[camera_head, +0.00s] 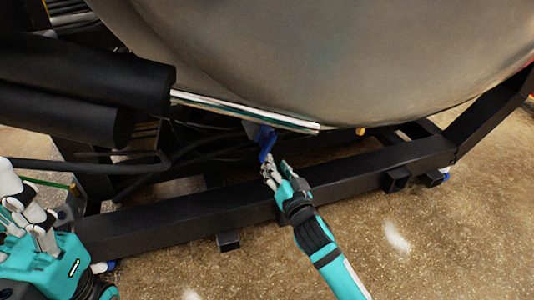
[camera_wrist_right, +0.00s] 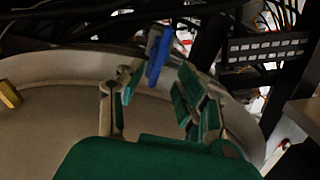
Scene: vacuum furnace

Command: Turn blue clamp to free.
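The blue clamp (camera_head: 266,142) hangs under the rim of the large grey furnace vessel, near the middle of the head view. In the right wrist view the blue clamp (camera_wrist_right: 159,56) stands nearly upright, slightly tilted. My right gripper (camera_head: 270,172) is just below the clamp. In the right wrist view its fingers (camera_wrist_right: 157,88) are spread, with the clamp's end showing in the gap between the fingertips. I cannot tell whether a finger touches it. My left gripper (camera_head: 28,210) is at the lower left, far from the clamp; its opening is unclear.
The furnace vessel (camera_head: 340,50) overhangs a black support frame (camera_head: 370,170). Thick black cylinders (camera_head: 90,75) are at the left. Cables (camera_wrist_right: 100,28) run behind the clamp. A small yellow part (camera_wrist_right: 9,94) sits on the vessel. The floor (camera_head: 430,240) in front is clear.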

